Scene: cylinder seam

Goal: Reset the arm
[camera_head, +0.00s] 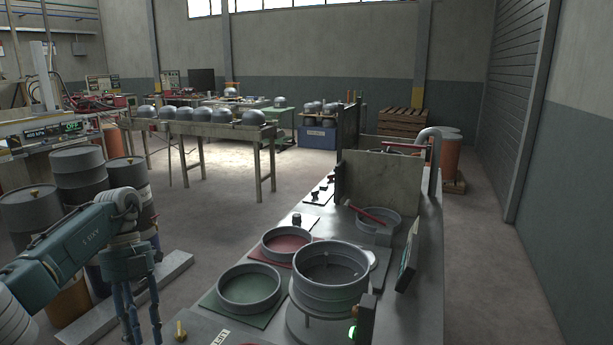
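My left arm (75,245) is teal and reaches in from the lower left. My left gripper (143,325) hangs from its end, pointing down, with its blue fingers apart and nothing between them. It hangs to the left of the workbench (420,290), in front of the dark barrels, and looks clear of the bench. The tips run close to the bottom of the picture. My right arm and gripper are not in view.
On the bench stand a grey cylinder (331,280) on a round stand, a ring on a green mat (249,288), a ring on a red mat (287,243) and a red-handled tool (366,213). Barrels (80,175) stand at left. Open floor (230,220) lies behind.

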